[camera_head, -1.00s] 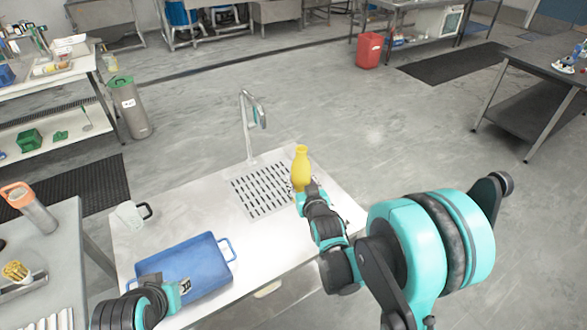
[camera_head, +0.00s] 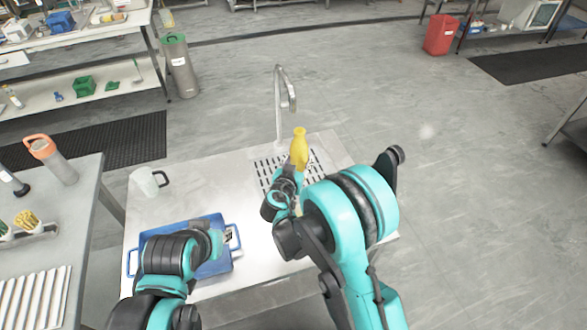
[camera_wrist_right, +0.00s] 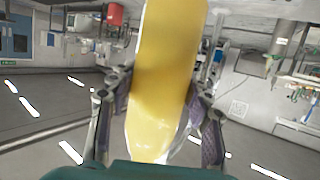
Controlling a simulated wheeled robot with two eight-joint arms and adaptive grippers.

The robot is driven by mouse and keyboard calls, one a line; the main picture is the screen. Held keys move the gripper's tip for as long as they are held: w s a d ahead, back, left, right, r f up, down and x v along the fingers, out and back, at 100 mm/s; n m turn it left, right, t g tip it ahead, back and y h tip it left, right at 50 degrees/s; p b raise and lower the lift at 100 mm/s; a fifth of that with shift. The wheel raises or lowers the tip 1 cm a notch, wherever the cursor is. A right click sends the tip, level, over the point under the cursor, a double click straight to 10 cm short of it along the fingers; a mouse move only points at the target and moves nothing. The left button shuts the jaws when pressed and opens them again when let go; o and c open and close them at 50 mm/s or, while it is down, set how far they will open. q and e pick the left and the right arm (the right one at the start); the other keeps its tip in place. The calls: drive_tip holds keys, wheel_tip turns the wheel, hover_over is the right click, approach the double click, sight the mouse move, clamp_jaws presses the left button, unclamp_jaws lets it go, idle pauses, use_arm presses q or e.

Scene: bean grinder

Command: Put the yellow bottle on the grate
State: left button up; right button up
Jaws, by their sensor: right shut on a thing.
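The yellow bottle (camera_head: 299,149) stands out above my right gripper (camera_head: 288,178), roughly upright in the head view. In the right wrist view the bottle (camera_wrist_right: 165,75) fills the space between the two fingers (camera_wrist_right: 160,125), which are shut on it. The grate (camera_head: 265,169) is a slotted metal panel set in the white counter. The bottle and gripper overlap its right part in the picture; whether the bottle touches it cannot be seen. My left gripper (camera_head: 229,237) is over the blue tray, its fingers too small to judge.
The blue tray (camera_head: 150,241) lies at the counter's front left. A white mug (camera_head: 143,184) stands behind it. A tall metal faucet (camera_head: 279,105) rises behind the grate. A side table with an orange-topped flask (camera_head: 55,160) stands at left.

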drive_tip(key=w+f+b, duration=0.1)
drive_tip(key=w+f, duration=0.2)
drive_tip(key=w+a+f+b, duration=0.1)
drive_tip(key=w+f+b, duration=0.1)
drive_tip(key=w+f, duration=0.1)
drive_tip(key=w+a+f+b, duration=0.1)
drive_tip(key=w+f+b, duration=0.1)
drive_tip(key=w+f, duration=0.1)
drive_tip(key=shift+f, duration=0.3)
drive_tip(key=shift+s+r, duration=0.1)
drive_tip(key=o, duration=1.4)
